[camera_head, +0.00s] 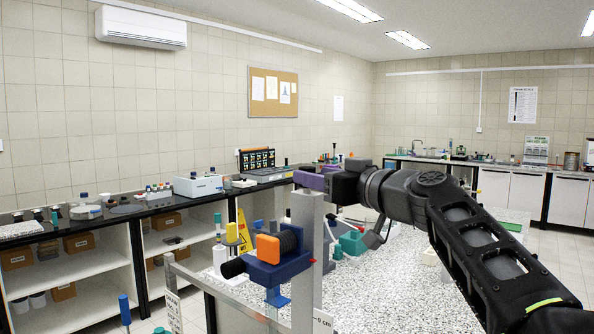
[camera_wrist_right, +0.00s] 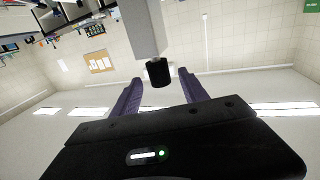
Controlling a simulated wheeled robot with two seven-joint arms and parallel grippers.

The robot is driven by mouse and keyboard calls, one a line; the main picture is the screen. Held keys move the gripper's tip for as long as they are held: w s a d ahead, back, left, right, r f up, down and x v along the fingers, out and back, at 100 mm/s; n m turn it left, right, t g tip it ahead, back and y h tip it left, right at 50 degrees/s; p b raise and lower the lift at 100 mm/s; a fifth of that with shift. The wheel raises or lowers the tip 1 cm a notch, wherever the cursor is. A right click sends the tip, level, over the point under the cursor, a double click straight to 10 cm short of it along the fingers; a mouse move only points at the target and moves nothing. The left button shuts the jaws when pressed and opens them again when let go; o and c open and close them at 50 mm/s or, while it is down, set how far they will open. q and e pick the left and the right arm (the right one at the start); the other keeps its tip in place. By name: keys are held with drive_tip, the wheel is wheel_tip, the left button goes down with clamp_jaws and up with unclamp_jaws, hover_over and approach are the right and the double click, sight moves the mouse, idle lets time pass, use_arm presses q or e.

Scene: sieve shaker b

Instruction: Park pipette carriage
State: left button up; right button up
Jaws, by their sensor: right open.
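The likely pipette carriage is a blue block (camera_head: 272,274) with an orange piece (camera_head: 268,248) and black cylindrical parts. It sits beside an upright grey post (camera_head: 306,272) at the near edge of the speckled bench. My right gripper (camera_head: 308,181) is at the top of the post, above and right of the carriage. In the right wrist view its purple fingers (camera_wrist_right: 160,77) are open and apart. A grey bar (camera_wrist_right: 145,28) with a black cylindrical end (camera_wrist_right: 157,75) shows between them; whether they touch it I cannot tell. My left gripper is not in view.
The speckled bench (camera_head: 400,285) holds a green item (camera_head: 352,243), a yellow item (camera_head: 232,233) and other small items behind the post. A dark wall counter (camera_head: 130,212) with instruments runs along the left. The bench surface right of the post looks mostly clear.

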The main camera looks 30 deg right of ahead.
sight(301, 190)
drive_tip(key=w+p, duration=0.3)
drive_tip(key=w, duration=0.3)
drive_tip(key=shift+r, duration=0.15)
drive_tip(key=shift+w, duration=0.35)
drive_tip(key=shift+c, duration=0.4)
clamp_jaws()
idle(0.5)
